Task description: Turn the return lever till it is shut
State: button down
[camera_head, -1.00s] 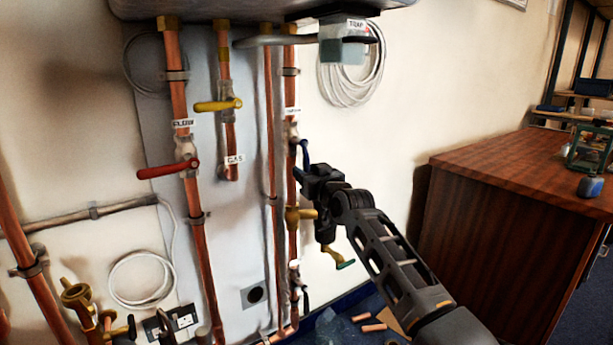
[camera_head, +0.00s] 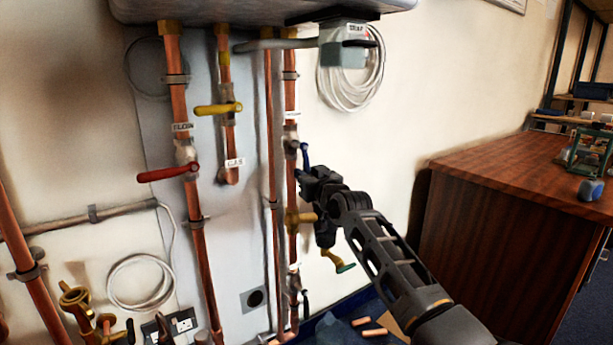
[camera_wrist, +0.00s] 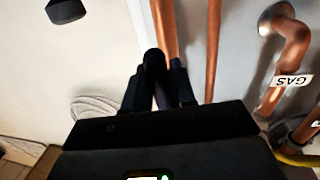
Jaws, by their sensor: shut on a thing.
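The blue return lever (camera_head: 305,155) sits on the right-hand copper pipe (camera_head: 291,95), just below a small white label. It points steeply downward, tilted a little to the right of the pipe. My gripper (camera_head: 308,172) is shut on the lever's lower part, coming from the lower right. In the wrist view my two black fingers (camera_wrist: 160,92) close around a dark handle (camera_wrist: 154,64), with a copper pipe behind it. The gripped end of the lever is hidden by the fingers.
A red lever (camera_head: 165,173) and a yellow gas lever (camera_head: 218,108) stick out to the left. A brass valve (camera_head: 299,216) sits close below my gripper on the same pipe. A grey trap box (camera_head: 343,54) hangs above. A wooden cabinet (camera_head: 500,240) stands at the right.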

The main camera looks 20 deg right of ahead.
jog(key=shift+a, duration=0.1)
dwell(0.3)
jog(key=s+a+r+m+g+y+p, duration=0.2)
jog(key=a+r+m+p, duration=0.4)
jog(key=m+p, duration=1)
jog(key=shift+s+a+r+g+p, duration=0.15)
jog(key=shift+a+r+g+p, duration=0.15)
jog(key=shift+r+p, duration=0.3)
jog(key=shift+r+m, duration=0.25)
jog(key=shift+m, duration=0.15)
jog(key=c, duration=1.2)
grip_release()
jog(key=shift+o, duration=0.6)
